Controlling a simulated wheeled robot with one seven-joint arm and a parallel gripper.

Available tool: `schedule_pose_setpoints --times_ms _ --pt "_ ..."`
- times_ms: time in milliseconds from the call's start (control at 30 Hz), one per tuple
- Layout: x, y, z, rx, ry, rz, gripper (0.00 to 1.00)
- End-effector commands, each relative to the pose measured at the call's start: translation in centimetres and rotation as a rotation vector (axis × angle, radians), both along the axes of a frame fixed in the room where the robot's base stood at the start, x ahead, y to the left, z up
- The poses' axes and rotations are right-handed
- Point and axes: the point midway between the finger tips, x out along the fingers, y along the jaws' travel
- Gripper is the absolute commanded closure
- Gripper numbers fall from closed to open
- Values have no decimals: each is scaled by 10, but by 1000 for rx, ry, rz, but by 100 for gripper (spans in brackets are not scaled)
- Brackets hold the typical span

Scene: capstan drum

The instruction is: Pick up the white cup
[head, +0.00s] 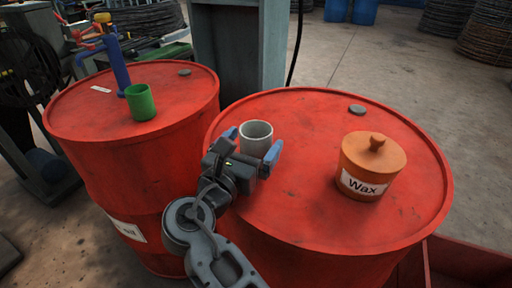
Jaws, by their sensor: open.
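The white cup (256,134) stands upright on the top of the right red drum (310,215), near its left edge. It looks light grey-white and its open mouth faces up. My gripper (252,148) is open at the cup, with one blue-tipped finger to the left of it and the other to the right. The gripper body hides the cup's lower front. I cannot tell whether the fingers touch the cup.
An orange lidded pot labelled "Wax" (371,165) stands on the same drum, to the right. A green cup (140,102) and a blue post (117,65) stand on the left red drum (80,115). A grey column (238,50) rises behind. The drum top between cup and pot is clear.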

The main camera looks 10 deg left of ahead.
Motion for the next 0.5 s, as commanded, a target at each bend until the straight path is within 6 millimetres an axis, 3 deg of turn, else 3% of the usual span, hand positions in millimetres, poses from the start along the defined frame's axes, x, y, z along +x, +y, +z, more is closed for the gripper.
schedule_pose_setpoints --times_ms 200,500 --pt "29 -13 1 0 -1 -1 1" --pt "33 -14 1 -1 0 1 4"
